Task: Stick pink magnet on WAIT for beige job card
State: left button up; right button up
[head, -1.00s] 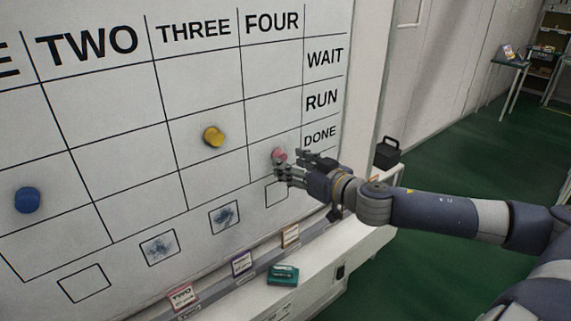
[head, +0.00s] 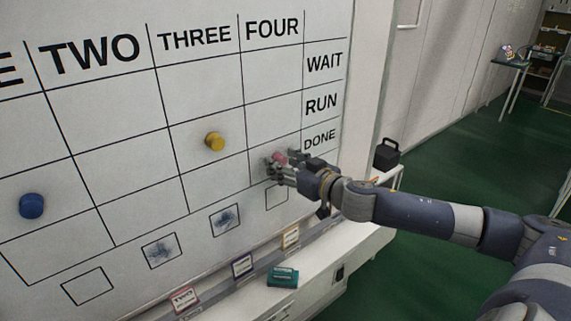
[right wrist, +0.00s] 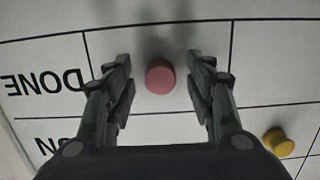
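The pink magnet (head: 280,158) is on the whiteboard in column FOUR, in the DONE row. My right gripper (head: 277,163) is at the board there. In the right wrist view its open fingers (right wrist: 160,82) stand on either side of the pink magnet (right wrist: 160,77), with a gap on each side. The beige job card (head: 290,237) stands on the ledge below the board, under column FOUR; its print is too small to read. The WAIT cell (head: 273,66) of column FOUR is bare. My left gripper is not in view.
A yellow magnet (head: 215,141) sits in column THREE and a blue magnet (head: 32,206) farther left. A purple card (head: 242,265) and a pink card marked TWO (head: 185,299) stand on the ledge. A green box (head: 283,275) lies below. A black container (head: 387,153) stands right.

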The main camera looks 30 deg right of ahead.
jog(key=c, duration=1)
jog(key=shift+s+d+f, duration=0.1)
jog(key=shift+s+f, duration=0.05)
jog(key=shift+s+d+b, duration=0.3)
jog(key=shift+s+b, duration=0.35)
jog(key=shift+b, duration=0.2)
jog(key=shift+s+a+b, duration=0.1)
jog(key=shift+s+b, duration=0.45)
jog(key=shift+b, duration=0.1)
jog(key=shift+a, duration=0.1)
jog(key=shift+s, duration=0.15)
jog(key=shift+a, duration=0.1)
jog(key=shift+s+d+p, duration=0.15)
jog(key=shift+s+p, duration=1.4)
jog(key=shift+p, duration=0.85)
jog(key=shift+s+d+p, duration=0.1)
jog(key=shift+s+p, duration=1.4)
jog(key=shift+p, duration=0.9)
